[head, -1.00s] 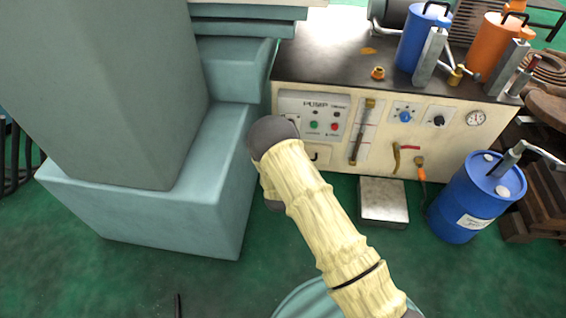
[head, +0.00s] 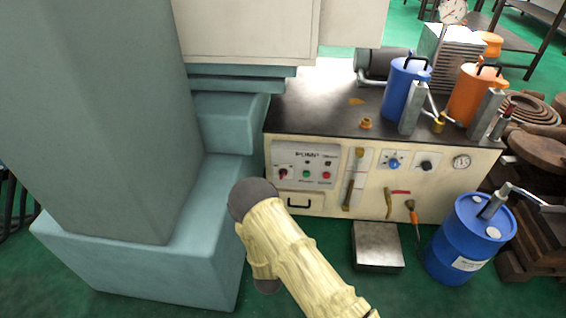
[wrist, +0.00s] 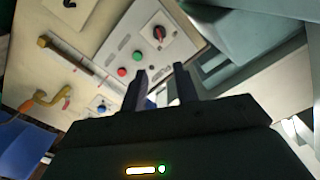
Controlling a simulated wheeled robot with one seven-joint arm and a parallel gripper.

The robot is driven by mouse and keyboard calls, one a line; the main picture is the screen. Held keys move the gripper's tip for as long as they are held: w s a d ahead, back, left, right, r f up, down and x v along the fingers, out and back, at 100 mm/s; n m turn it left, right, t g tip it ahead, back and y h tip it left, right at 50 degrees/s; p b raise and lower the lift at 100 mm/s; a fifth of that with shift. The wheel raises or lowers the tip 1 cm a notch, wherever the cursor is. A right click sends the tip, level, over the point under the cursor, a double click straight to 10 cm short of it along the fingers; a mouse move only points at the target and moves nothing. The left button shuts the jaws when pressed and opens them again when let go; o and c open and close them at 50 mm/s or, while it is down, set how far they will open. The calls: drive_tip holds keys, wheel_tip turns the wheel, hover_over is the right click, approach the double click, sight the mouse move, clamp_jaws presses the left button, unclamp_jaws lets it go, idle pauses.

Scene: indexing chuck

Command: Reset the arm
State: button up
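My arm (head: 285,255) reaches up from the bottom of the head view, in a pale cream cover with a dark rounded joint. My gripper is not visible in the head view. In the wrist view my gripper (wrist: 162,85) shows two dark fingers with a gap between them, and nothing is held there. Beyond the fingers is the pump panel (wrist: 145,45) with a red button, a green button and a dark knob. The pump panel also shows in the head view (head: 305,163) on the front of the cream cabinet.
A blue-grey machine base (head: 140,260) stands at the left. The pump cabinet (head: 440,195) carries a blue can (head: 398,90) and an orange can (head: 468,98). A blue drum (head: 465,240) and a metal box (head: 377,247) stand on the green floor by the cabinet.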

drive_tip(key=w+d+r+n+g+p, duration=0.1)
drive_tip(key=d+r+g+p, duration=0.1)
drive_tip(key=d+r+g, duration=0.35)
drive_tip(key=w+d+r+n+g+p, duration=0.1)
drive_tip(key=w+d+r+g+p, duration=0.15)
drive_tip(key=r, duration=0.65)
drive_tip(key=s+d+r+n+g+p, duration=0.1)
drive_tip(key=s+d+r+n+g, duration=0.1)
drive_tip(key=s+d+r, duration=0.45)
drive_tip(key=s+d+r+n+g+p, duration=0.1)
drive_tip(key=s+d+r+g+p, duration=0.2)
drive_tip(key=s, duration=0.6)
drive_tip(key=s+d+r+n+g, duration=0.2)
drive_tip(key=s+d+r, duration=0.2)
drive_tip(key=s+r, duration=0.3)
drive_tip(key=w+p+v, duration=0.2)
drive_tip(key=p+v, duration=0.9)
drive_tip(key=p, duration=0.1)
drive_tip(key=w+d+r+p+v, duration=0.1)
drive_tip(key=w+p+v, duration=0.2)
drive_tip(key=p+v, duration=0.9)
drive_tip(key=w+r+p+v, duration=0.1)
drive_tip(key=w+p+v, duration=0.2)
drive_tip(key=p+v, duration=0.8)
drive_tip(key=shift+d+r+y+p, duration=0.3)
drive_tip(key=shift+d+r+p, duration=0.1)
drive_tip(key=shift+p, duration=0.35)
drive_tip(key=shift+s, duration=0.1)
